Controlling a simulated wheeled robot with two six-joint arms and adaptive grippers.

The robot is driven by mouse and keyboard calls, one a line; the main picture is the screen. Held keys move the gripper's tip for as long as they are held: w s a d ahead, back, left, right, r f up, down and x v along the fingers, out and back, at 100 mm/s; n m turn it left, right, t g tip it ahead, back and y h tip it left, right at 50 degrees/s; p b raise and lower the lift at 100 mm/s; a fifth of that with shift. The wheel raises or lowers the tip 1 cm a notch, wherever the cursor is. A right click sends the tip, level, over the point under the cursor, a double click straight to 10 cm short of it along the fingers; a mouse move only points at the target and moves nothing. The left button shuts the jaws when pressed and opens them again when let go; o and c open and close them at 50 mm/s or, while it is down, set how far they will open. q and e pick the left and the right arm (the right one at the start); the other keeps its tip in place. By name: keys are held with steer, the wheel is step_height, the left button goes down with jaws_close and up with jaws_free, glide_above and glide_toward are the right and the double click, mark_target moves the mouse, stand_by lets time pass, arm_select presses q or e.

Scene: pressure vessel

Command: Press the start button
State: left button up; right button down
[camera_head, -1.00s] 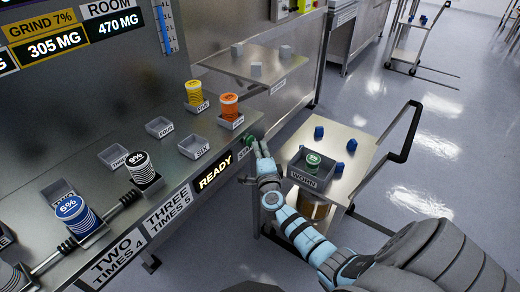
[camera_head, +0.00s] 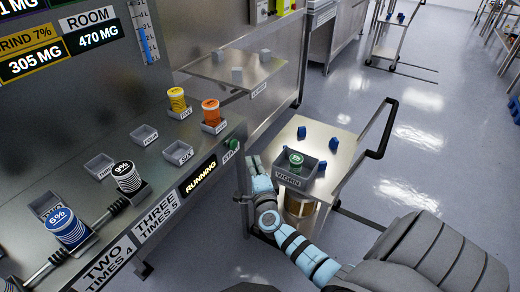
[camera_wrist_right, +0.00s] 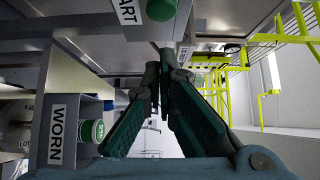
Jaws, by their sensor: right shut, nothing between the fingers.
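The green start button (camera_head: 234,144) sits at the right end of the bench's front edge, beside a label that is partly cut off. In the right wrist view the button (camera_wrist_right: 161,9) shows at the top edge, by a label ending in "ART". My right gripper (camera_head: 252,162) is shut and empty, just right of and below the button, apart from it. In the wrist view its fingertips (camera_wrist_right: 161,70) are together, below the button. A display on the bench front (camera_head: 198,176) reads "RUNNING". My left gripper is not in view.
Small trays and coloured canisters stand on the bench (camera_head: 110,215). Open floor (camera_head: 420,140) lies beyond the cart.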

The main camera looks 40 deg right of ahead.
steer(key=shift+p+v, duration=0.3)
steer(key=shift+v, duration=2.4)
steer(key=shift+w+f, duration=0.1)
steer(key=shift+f, duration=0.05)
